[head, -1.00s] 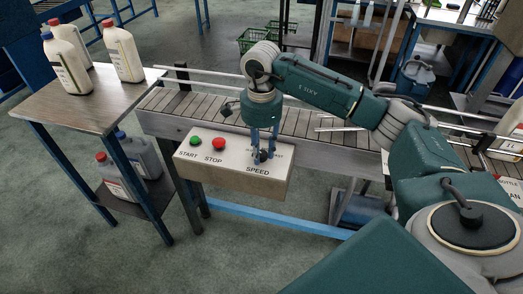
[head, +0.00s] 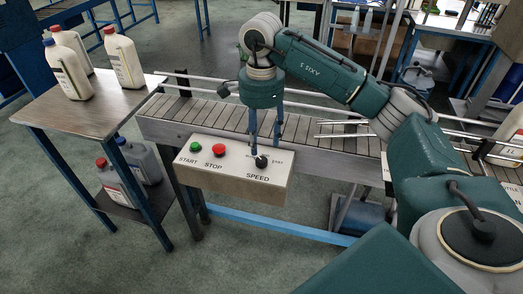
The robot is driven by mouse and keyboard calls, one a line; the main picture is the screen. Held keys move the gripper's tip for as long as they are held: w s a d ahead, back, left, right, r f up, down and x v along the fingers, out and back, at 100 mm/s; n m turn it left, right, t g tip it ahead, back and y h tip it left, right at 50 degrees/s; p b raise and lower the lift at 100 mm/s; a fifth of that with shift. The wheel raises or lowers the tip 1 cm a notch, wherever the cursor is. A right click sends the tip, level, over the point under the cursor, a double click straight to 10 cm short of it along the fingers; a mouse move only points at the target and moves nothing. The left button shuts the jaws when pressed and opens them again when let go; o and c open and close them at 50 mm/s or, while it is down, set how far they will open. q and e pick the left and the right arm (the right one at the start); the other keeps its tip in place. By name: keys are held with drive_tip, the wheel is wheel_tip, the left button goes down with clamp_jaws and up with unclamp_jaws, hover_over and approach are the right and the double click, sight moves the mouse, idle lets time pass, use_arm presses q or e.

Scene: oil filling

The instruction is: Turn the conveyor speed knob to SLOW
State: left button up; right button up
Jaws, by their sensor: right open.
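The black speed knob (head: 262,161) sits on the light control panel (head: 222,176), above the word SPEED. FAST is printed to the right of the knob; the label on its left is partly hidden by a finger. Which way the knob points is too small to tell. My right gripper (head: 265,150) points down just above and behind the knob, its two blue fingers apart with nothing between them. It looks clear of the knob. My left gripper is not in view.
A green START button (head: 196,147) and a red STOP button (head: 218,150) are left of the knob. The conveyor (head: 190,112) runs behind the panel. A table (head: 110,98) with white bottles (head: 122,58) stands at the left.

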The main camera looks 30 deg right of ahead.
drive_tip(key=shift+r, duration=2.4)
